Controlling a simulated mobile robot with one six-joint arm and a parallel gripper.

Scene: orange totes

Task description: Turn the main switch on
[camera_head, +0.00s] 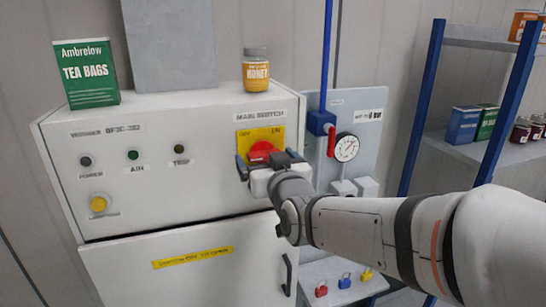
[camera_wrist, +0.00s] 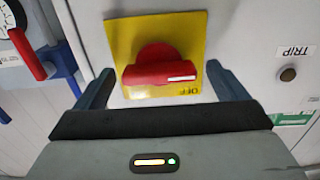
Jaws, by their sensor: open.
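The main switch is a red rotary knob (camera_head: 261,149) on a yellow plate (camera_head: 275,134), under a "MAIN SWITCH" label on the white cabinet. In the wrist view the knob (camera_wrist: 160,72) has a raised bar lying about level, with a white mark on its right end. Upside-down "OFF" lettering shows on the plate (camera_wrist: 140,25) below the bar's marked end. My gripper (camera_head: 266,163) is open in front of the knob and partly hides it in the head view. In the wrist view its fingers (camera_wrist: 158,72) stand on both sides of the knob, apart from it.
The cabinet (camera_head: 200,180) carries several lamps and a yellow button (camera_head: 98,204). A tea box (camera_head: 86,73) and honey jar (camera_head: 256,70) stand on top. Right of the switch are a red valve handle (camera_head: 331,142), blue pipe and gauge (camera_head: 346,148). Padlocks lie below on a ledge.

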